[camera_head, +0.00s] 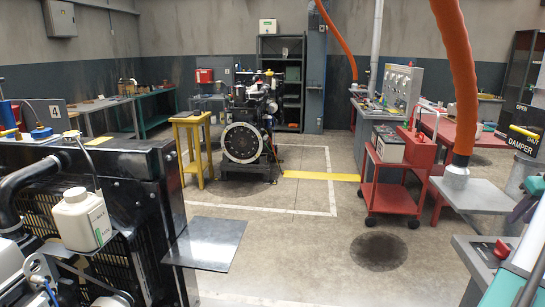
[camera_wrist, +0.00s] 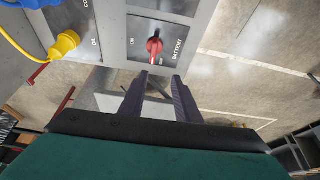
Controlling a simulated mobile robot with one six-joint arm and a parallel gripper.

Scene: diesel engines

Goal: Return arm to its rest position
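My gripper (camera_wrist: 159,78) shows in the wrist view with its two dark fingers apart and nothing between them. Its fingertips are just short of a grey control panel (camera_wrist: 199,30), apart from the red battery switch (camera_wrist: 155,46) as far as I can tell. The switch has a red knob and the labels ON and BATTERY. In the head view, the panel (camera_head: 477,253) is at the lower right with the red switch (camera_head: 501,249) on it. Teal and white parts at the right edge there seem to be my arm; the fingers are not clear in that view.
A yellow plug with a cable (camera_wrist: 64,44) sits on the panel. A red cart (camera_head: 395,178) stands behind it, near an orange hose (camera_head: 458,70). A black radiator unit with a white bottle (camera_head: 82,220) fills the left. The middle floor (camera_head: 300,235) is mostly clear.

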